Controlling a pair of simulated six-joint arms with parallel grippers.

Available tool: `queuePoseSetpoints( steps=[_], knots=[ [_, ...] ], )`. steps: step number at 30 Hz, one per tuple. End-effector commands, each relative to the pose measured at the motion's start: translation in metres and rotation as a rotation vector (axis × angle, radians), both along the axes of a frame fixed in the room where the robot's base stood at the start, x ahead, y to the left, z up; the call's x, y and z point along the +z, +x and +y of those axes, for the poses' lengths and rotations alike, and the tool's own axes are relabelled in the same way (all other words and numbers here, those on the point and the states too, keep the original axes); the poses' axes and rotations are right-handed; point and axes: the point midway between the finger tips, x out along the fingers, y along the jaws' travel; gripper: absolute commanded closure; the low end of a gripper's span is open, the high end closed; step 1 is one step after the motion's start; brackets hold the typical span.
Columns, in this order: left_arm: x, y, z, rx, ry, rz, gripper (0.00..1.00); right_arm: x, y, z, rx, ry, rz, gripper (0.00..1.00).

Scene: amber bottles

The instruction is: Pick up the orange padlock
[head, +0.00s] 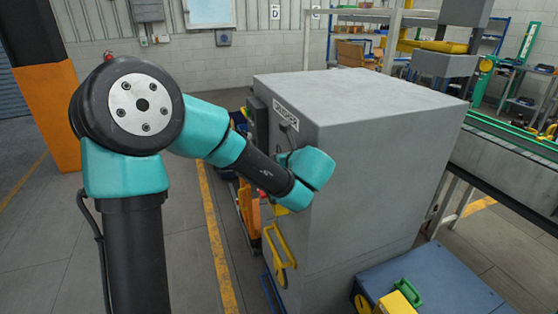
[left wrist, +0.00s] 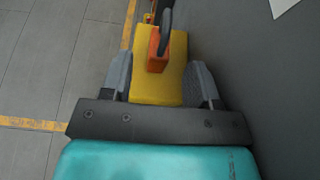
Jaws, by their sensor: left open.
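In the left wrist view, the orange padlock (left wrist: 157,52) with a dark curved shackle lies against a yellow piece (left wrist: 150,92). My left gripper (left wrist: 160,72) is open, with one finger on each side of the yellow piece. The padlock is between and slightly beyond the fingertips, and I cannot tell whether either finger touches anything. In the head view my left arm reaches to the left face of the grey cabinet (head: 385,185), and its wrist hides the fingers. I cannot make out the padlock surely there. My right gripper is not in view.
A yellow handle (head: 279,255) sticks out low on the cabinet's left face. A blue platform (head: 450,285) with a green-handled yellow item (head: 400,300) is at the front right. A conveyor (head: 510,150) runs behind on the right. The floor left of the cabinet has open room.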

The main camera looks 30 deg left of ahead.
Motion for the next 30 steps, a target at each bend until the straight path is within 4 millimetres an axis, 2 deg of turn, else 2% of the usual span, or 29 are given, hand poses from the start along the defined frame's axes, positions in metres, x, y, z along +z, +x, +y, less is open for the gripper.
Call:
queuePoseSetpoints(
  steps=[13, 24, 30],
  knots=[
    [-0.003, 0.004, 0.005, -0.001, 0.000, 0.000, 0.45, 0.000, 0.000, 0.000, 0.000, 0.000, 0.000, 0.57],
    [-0.020, 0.028, 0.036, 0.001, 0.000, 0.000, 0.45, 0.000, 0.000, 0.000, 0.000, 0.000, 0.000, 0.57],
    [-0.023, 0.032, 0.041, -0.001, 0.000, 0.000, 0.45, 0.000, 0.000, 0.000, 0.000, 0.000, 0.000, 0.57]
  ],
)
